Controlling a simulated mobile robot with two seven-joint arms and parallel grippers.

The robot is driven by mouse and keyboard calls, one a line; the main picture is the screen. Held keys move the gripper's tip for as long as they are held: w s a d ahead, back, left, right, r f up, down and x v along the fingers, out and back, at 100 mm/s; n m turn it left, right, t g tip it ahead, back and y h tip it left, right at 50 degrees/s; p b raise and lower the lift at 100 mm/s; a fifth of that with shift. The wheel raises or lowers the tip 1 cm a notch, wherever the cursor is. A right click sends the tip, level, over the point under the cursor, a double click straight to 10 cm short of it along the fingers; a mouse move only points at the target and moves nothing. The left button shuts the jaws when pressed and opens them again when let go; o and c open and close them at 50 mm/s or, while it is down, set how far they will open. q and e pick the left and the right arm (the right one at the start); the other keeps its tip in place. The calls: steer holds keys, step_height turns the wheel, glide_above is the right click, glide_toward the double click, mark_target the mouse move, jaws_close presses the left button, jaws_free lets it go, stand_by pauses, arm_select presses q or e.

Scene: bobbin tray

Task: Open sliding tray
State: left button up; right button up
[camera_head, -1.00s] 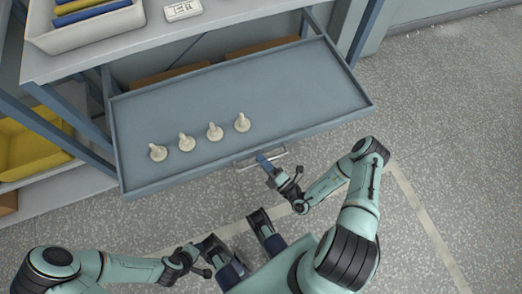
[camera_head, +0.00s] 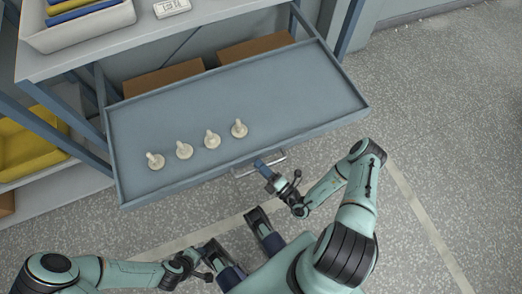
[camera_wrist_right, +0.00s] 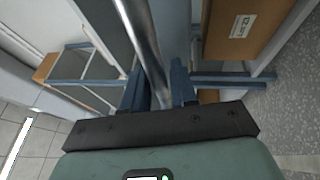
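The grey-blue sliding tray (camera_head: 285,95) is pulled well out from under the worktop in the head view. Several pale bobbins (camera_head: 212,139) stand in a row near its front left. A metal bar handle (camera_head: 262,163) sits on the tray's front edge; it also shows in the right wrist view (camera_wrist_right: 143,45). My right gripper (camera_head: 262,164) is at this handle, and in the wrist view its blue fingers (camera_wrist_right: 160,92) stand on both sides of the bar, seemingly closed on it. My left gripper (camera_head: 207,260) is low at the left, away from the tray; its fingers are unclear.
Cardboard boxes (camera_head: 163,78) lie on a shelf behind the tray. A white bin (camera_head: 85,27) and a small white device (camera_head: 171,8) are on the worktop (camera_head: 150,35). A yellow bin (camera_head: 28,140) is at the left. The floor (camera_head: 440,130) at right is clear.

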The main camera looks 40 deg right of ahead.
steer(key=shift+s, duration=0.1)
steer(key=v, duration=1.3)
